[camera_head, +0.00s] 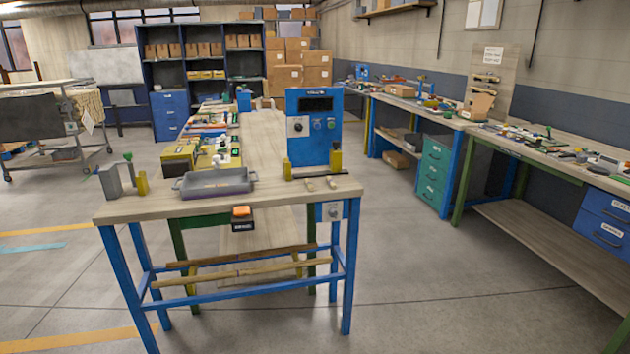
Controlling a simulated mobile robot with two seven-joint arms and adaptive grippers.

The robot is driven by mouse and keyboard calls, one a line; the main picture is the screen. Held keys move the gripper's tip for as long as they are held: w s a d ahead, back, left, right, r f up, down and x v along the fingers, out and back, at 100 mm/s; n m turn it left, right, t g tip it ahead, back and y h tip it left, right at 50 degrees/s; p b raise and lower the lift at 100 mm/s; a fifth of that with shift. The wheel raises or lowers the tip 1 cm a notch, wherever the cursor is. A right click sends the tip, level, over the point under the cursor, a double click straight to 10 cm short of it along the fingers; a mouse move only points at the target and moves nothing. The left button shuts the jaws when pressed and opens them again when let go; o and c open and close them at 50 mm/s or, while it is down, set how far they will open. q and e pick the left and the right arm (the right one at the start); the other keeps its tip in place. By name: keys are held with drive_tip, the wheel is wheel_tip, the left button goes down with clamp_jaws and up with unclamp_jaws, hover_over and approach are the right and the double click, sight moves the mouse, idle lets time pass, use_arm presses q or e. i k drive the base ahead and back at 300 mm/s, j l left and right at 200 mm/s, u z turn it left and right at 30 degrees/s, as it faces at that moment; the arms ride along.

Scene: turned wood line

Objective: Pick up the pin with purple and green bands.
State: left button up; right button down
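I cannot make out a pin with purple and green bands at this distance. Two small light wooden pieces, a left one (309,185) and a right one (331,183), lie at the right front of the near wooden bench (150,206); their bands, if any, are too small to tell. A grey tray (214,191) with handles stands at the bench's front middle, and I cannot see clearly what is in it. Neither of my grippers is in view.
A long cluttered workbench (535,152) runs along the right wall. The floor (420,270) between is clear.

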sight(308, 184)
drive_tip(key=i+l, duration=0.35)
drive_tip(key=i, duration=0.15)
drive_tip(key=i+l, duration=0.35)
drive_tip(key=i, duration=0.1)
